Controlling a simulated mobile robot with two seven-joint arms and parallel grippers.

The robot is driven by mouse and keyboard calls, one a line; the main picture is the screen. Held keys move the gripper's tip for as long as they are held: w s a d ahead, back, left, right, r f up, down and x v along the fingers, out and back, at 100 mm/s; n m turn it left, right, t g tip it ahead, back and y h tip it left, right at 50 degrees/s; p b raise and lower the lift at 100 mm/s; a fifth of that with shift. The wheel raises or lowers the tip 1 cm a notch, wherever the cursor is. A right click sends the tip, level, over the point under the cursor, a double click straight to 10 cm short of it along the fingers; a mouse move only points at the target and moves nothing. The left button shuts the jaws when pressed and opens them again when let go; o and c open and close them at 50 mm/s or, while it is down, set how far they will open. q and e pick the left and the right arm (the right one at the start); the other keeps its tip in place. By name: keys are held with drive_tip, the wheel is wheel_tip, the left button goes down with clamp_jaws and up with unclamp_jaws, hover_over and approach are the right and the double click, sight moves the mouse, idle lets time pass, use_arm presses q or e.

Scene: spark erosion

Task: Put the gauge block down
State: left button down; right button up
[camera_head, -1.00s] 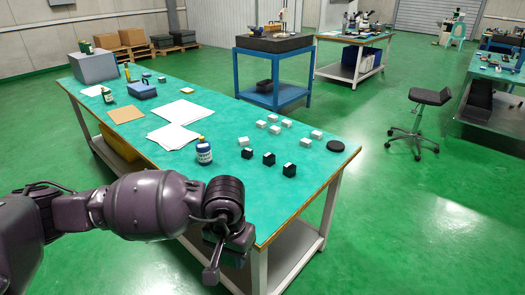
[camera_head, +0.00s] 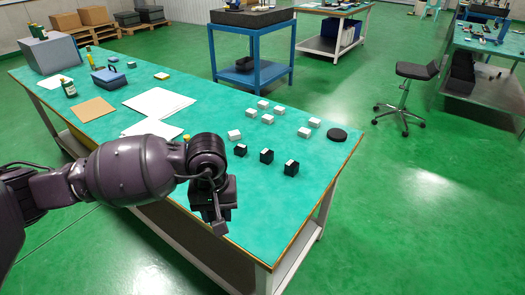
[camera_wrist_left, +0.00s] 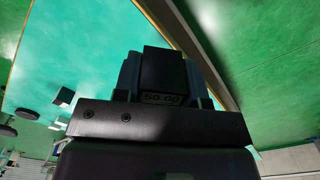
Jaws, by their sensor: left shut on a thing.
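The gauge block (camera_wrist_left: 163,68) is a dark block marked "50.00" in the left wrist view. My left gripper (camera_head: 219,217) is shut on it, with a finger on each side. In the head view the gripper appears against the front right part of the teal tabletop (camera_head: 285,210), near its front edge. The block is hidden or too dark to make out there. Whether it touches the table I cannot tell. The wrist view shows the table's edge beside the block and green floor beyond. My right gripper is not in view.
White sheets (camera_head: 157,102) lie to the left. The front right corner is clear.

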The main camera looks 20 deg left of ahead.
use_arm(q)
drive_tip(key=w+r+n+b, duration=0.1)
drive_tip(key=w+n, duration=0.5)
wheel_tip(320, 180, up, 8)
drive_tip(key=n+b, duration=0.4)
drive_tip(key=n, duration=1.8)
hover_over(250, 184)
wheel_tip(250, 184, down, 12)
drive_tip(key=shift+f+b, duration=0.15)
drive_tip(key=shift+b, duration=1)
drive_tip(key=shift+f, duration=0.45)
wheel_tip(250, 184, down, 5)
drive_tip(key=shift+r+b, duration=0.1)
drive_tip(key=shift+b, duration=0.6)
drive_tip(key=shift+f, duration=0.35)
drive_tip(key=shift+r, duration=0.15)
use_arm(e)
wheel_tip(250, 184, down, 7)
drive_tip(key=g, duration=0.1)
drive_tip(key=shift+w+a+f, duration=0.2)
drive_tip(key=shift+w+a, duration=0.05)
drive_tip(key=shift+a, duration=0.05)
